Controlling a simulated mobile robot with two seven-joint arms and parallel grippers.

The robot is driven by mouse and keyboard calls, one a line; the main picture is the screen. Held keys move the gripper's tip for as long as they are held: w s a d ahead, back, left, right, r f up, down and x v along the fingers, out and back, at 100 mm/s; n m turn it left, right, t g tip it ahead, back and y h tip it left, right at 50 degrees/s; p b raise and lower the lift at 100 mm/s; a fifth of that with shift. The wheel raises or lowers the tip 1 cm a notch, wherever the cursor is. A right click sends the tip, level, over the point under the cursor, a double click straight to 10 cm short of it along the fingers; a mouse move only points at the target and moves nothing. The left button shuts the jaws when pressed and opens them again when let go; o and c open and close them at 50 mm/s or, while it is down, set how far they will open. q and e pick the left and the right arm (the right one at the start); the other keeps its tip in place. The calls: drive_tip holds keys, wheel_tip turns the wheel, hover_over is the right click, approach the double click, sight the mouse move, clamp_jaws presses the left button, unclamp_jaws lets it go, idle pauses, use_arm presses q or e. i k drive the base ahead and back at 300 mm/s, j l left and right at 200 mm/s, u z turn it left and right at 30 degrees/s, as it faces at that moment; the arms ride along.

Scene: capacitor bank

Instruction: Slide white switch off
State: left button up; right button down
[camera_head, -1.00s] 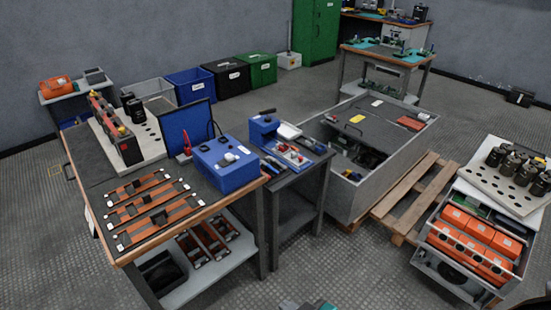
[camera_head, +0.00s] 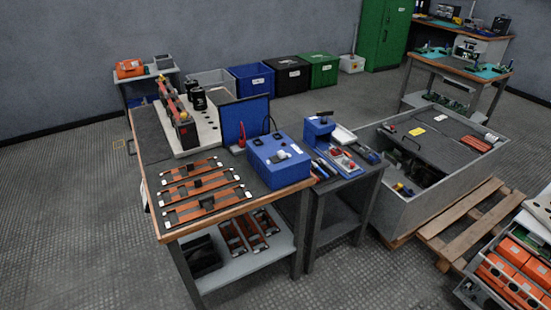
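A blue box (camera_head: 290,172) stands at the right end of the wooden-edged workbench. On its top is a small white part (camera_head: 279,156) that looks like the white switch, with another pale patch beside it. The box is too small in view to tell the switch's position. A dark cable stands up behind the box. Neither of my grippers is in the head view.
The workbench (camera_head: 230,212) carries several orange-brown bars (camera_head: 202,187), an upright blue panel and a row of terminals. A smaller table (camera_head: 345,190) with tools adjoins it on the right. A grey crate (camera_head: 420,207) stands beyond on a pallet. Floor in front is clear.

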sight(281, 154)
drive_tip(key=i+l+u, duration=0.1)
drive_tip(key=u, duration=0.6)
drive_tip(key=i+l+u, duration=0.2)
drive_tip(key=l+u, duration=0.2)
drive_tip(key=l, duration=0.15)
drive_tip(key=i+l+u, duration=0.15)
drive_tip(key=l, duration=0.2)
drive_tip(key=i+l, duration=0.1)
drive_tip(key=l, duration=0.25)
drive_tip(key=i+l+u, duration=0.1)
drive_tip(key=l, duration=0.3)
drive_tip(key=i+l, duration=0.1)
drive_tip(key=l, duration=0.25)
drive_tip(key=i+l, duration=0.1)
drive_tip(key=l, duration=0.3)
drive_tip(key=u, duration=0.05)
